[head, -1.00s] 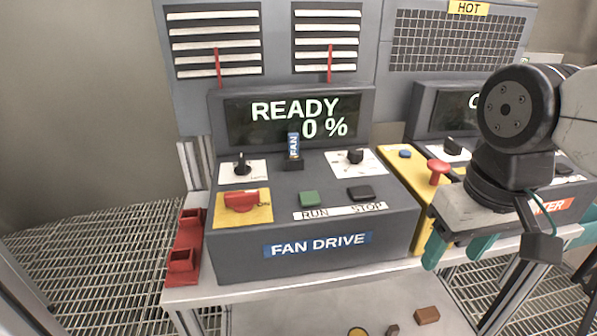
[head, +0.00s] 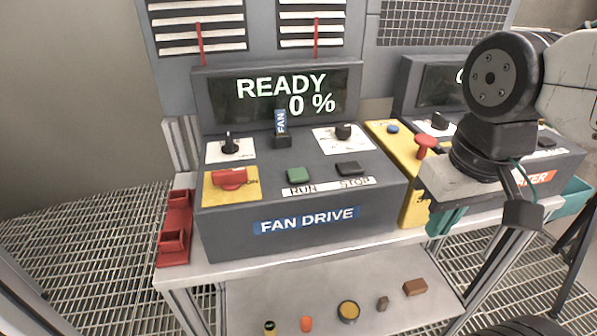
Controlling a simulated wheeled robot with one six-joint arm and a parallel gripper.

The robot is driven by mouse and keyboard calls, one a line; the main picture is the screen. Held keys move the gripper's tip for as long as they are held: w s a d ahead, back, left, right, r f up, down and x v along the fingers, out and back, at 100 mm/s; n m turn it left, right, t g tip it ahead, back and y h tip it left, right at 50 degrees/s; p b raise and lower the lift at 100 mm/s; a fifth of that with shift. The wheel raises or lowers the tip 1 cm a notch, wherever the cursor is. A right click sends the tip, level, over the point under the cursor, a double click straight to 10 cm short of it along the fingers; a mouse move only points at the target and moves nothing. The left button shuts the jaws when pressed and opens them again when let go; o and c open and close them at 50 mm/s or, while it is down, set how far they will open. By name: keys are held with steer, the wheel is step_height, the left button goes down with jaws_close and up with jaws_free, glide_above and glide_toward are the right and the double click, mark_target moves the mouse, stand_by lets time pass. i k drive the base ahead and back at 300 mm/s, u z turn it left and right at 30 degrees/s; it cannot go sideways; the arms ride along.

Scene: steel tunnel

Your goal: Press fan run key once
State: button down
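The fan drive console (head: 305,222) stands on a bench, its display (head: 287,97) reading READY and 0 %. The green RUN key (head: 298,175) is on its sloped top, left of the black STOP key (head: 348,169), with a label strip below both. My gripper (head: 446,222) is to the right of the fan drive, in front of the yellow panel. Its teal fingers are close together and look shut, with nothing seen between them. It is well apart from the RUN key.
A red rotary switch (head: 229,179), black knobs and a FAN tag (head: 281,125) share the console top. A red mushroom button (head: 425,146) stands on the yellow panel (head: 391,157). Red brackets (head: 174,232) are at left. Small items lie on the lower shelf (head: 270,300).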

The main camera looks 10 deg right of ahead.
mark_target(296, 175)
steer(key=u, duration=1.2)
steer(key=k, duration=0.65)
steer(key=u, duration=0.45)
